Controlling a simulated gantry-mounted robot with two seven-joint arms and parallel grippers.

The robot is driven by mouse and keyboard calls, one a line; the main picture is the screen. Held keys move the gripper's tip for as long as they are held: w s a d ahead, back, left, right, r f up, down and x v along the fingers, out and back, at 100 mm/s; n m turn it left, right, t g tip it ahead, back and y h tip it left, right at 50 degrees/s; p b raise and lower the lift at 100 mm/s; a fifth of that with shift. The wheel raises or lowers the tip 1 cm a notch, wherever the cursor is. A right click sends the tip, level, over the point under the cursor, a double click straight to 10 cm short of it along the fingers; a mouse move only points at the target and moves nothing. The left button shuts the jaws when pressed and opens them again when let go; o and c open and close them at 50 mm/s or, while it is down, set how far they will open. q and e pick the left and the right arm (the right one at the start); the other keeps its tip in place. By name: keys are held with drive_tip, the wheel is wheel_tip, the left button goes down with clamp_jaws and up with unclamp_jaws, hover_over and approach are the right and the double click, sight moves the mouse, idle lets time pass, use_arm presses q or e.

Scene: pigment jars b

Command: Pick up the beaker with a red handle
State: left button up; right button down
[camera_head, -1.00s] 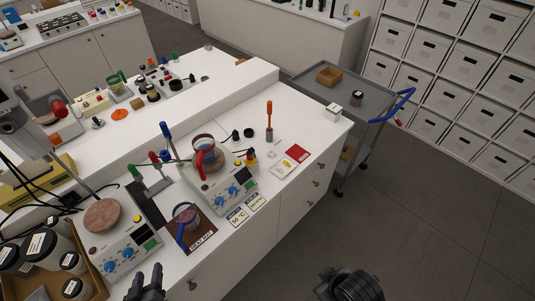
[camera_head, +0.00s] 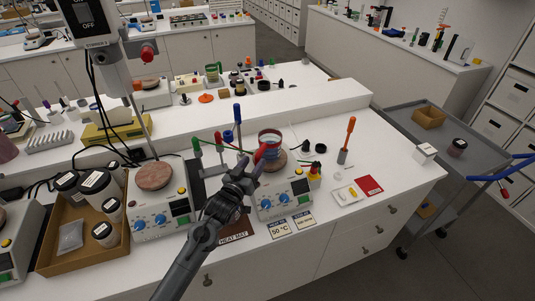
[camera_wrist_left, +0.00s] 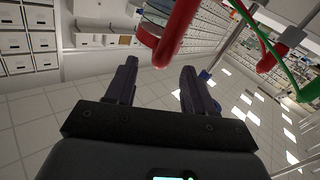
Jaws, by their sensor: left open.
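The beaker with a red handle (camera_head: 269,137) stands on the right hotplate, a clear glass with a dark band at its rim. Its red handle (camera_head: 262,152) faces my left gripper (camera_head: 249,166). The handle also shows large in the left wrist view (camera_wrist_left: 176,36), ahead of and slightly above the fingertips. My left gripper is open (camera_wrist_left: 158,70), with nothing between its fingers. In the head view its tips are close to the handle; I cannot tell whether they touch. My right gripper is not in view.
A stand with green and red clamps (camera_head: 197,146) and a blue-topped rod (camera_head: 238,118) is close by the gripper. The heat mat (camera_head: 238,232) is partly hidden under my left arm. A red-orange handled tool (camera_head: 349,130) stands to the right.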

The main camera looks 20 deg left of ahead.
sight(259, 153)
use_arm(q)
drive_tip(key=shift+w+d+r, duration=0.1)
drive_tip(key=shift+w+d, duration=0.05)
drive_tip(key=shift+w, duration=1.75)
drive_tip(key=shift+w+d+r, duration=0.1)
drive_tip(key=shift+w, duration=1.75)
clamp_jaws()
drive_tip(key=shift+r, duration=0.1)
